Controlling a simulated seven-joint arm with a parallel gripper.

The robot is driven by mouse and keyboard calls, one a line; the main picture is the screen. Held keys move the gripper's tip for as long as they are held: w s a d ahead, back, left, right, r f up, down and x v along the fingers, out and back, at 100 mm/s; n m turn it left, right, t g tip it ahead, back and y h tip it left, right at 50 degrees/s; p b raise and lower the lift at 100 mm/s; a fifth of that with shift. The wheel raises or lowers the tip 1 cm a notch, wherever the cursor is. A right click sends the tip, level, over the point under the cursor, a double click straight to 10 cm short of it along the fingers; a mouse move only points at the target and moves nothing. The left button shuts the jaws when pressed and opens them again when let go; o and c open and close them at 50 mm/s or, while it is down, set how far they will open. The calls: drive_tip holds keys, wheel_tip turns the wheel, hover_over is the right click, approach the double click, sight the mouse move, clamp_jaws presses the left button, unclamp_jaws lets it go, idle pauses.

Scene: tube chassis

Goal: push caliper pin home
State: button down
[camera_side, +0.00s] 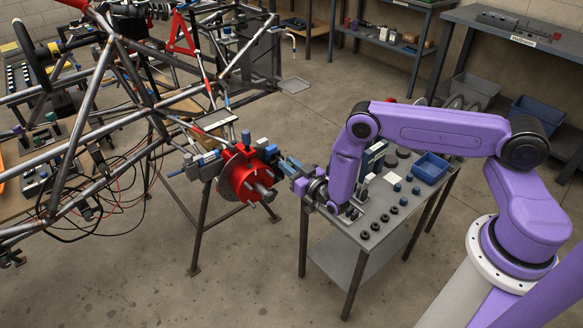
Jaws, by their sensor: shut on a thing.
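Blue and grey caliper parts (268,151) sit at the disc's upper right edge. My gripper (284,166) is just right of these parts, reaching left toward them. Its jaws are shut on a small piece at the caliper, which I take to be the caliper pin; it is too small and too covered to make out. I cannot tell how deep the pin sits.
The tube chassis (103,77) fills the left, with loose cables below it. A grey work table (372,236) stands right of the hub, with a blue bin (431,168) and several small parts. Shelves and benches line the back. Open floor lies in front.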

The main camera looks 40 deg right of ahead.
drive_tip(key=shift+w, duration=1.05)
drive_tip(key=c, duration=1)
unclamp_jaws()
drive_tip(key=s, duration=1.7)
drive_tip(key=shift+s, duration=0.2)
